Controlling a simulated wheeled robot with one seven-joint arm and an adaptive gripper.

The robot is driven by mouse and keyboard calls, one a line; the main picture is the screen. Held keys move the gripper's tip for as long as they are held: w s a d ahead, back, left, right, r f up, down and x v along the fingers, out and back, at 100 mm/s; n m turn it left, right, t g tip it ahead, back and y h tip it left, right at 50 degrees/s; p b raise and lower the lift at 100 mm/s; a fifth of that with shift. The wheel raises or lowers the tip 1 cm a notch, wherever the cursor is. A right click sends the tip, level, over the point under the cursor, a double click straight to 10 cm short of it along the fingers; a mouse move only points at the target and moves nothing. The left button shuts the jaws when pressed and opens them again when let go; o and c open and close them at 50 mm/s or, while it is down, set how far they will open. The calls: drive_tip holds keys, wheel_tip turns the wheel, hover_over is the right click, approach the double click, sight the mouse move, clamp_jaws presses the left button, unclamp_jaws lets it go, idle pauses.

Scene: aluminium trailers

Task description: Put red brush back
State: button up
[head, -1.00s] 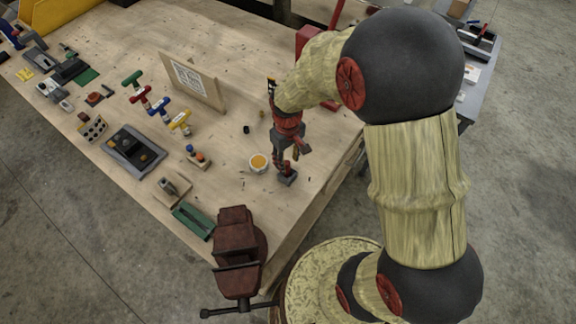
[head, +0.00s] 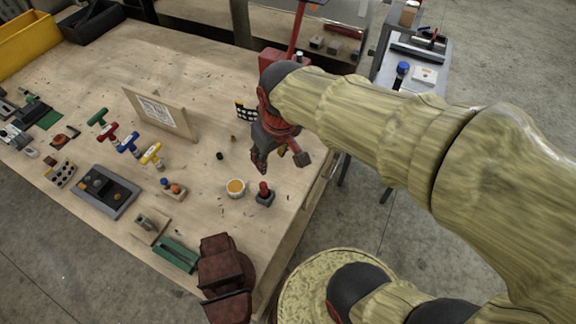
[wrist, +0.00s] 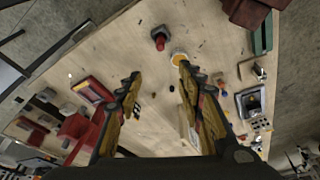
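The red brush (head: 264,188) stands upright in a small dark square holder (head: 265,199) near the table's front corner, right of a white cup. Only its red handle shows; any bristles are hidden. It also shows in the wrist view (wrist: 159,41), standing in the dark block beyond my fingertips. My gripper (head: 258,162) is above and behind the brush, apart from it. In the wrist view my gripper (wrist: 157,70) has its two fingers spread wide with nothing between them.
A white cup with orange contents (head: 236,188) stands close left of the holder. A dark red vise (head: 222,270) is at the front edge. A wooden board (head: 160,112) stands behind. T-handled tools (head: 128,145) and trays fill the left.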

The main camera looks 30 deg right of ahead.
drive_tip(key=s+r+m+t, duration=0.1)
drive_tip(key=s+r+t, duration=0.1)
drive_tip(key=s+r, duration=0.4)
drive_tip(key=s, duration=0.2)
drive_tip(key=shift+s, duration=0.3)
